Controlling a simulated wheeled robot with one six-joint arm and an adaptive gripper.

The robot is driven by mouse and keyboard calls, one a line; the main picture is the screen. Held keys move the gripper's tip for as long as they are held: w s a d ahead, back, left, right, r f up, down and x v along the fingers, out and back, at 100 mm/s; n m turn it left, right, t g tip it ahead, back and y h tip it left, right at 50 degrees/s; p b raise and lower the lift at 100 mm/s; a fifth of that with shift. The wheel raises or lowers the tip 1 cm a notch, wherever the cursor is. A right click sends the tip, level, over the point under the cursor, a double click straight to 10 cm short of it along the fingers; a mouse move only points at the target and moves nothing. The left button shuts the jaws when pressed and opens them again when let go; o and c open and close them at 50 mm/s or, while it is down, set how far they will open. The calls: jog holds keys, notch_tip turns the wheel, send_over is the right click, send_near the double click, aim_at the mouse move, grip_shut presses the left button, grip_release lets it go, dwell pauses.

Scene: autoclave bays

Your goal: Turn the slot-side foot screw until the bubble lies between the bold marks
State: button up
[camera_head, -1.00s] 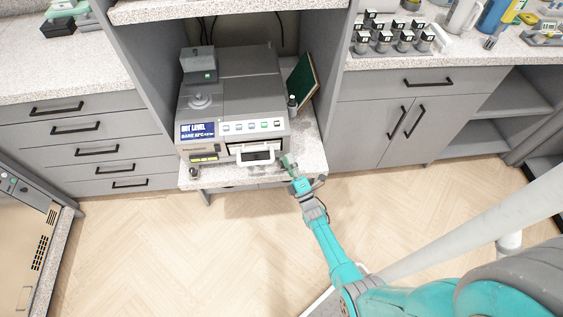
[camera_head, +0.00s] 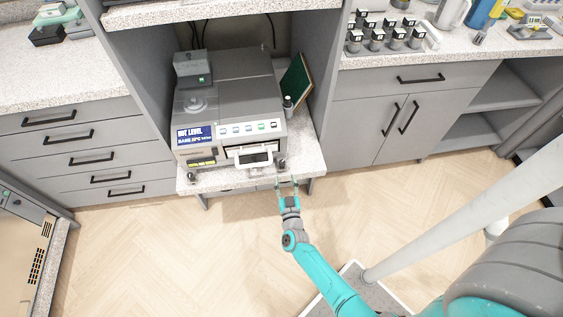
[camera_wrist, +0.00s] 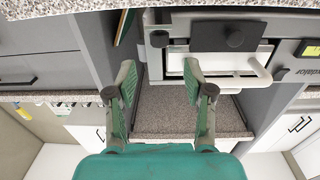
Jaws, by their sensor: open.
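The grey machine (camera_head: 235,95) with a blue "NOT LEVEL" display (camera_head: 195,134) stands on a speckled shelf. Its slot-side foot screw (camera_head: 281,163) is the small dark knob at the front right corner, beside the white slot handle (camera_head: 253,158). My gripper (camera_head: 286,181) is open and empty, just in front of that foot and apart from it. In the wrist view, which looks upside down, the open fingers (camera_wrist: 159,82) have the dark foot knob (camera_wrist: 159,39) beyond the gap between them. The handle (camera_wrist: 235,82) is to their right. I cannot make out the bubble or its bold marks.
Another foot (camera_head: 194,177) is at the front left corner. A small bottle (camera_head: 288,102) and a dark green board (camera_head: 296,82) stand right of the machine. Cabinet walls flank the bay. The floor (camera_head: 230,250) in front is clear.

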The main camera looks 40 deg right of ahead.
aim_at(283, 165)
jog(key=x, duration=0.8)
jog(key=shift+w+d, duration=0.25)
jog(key=shift+w, duration=0.05)
grip_shut()
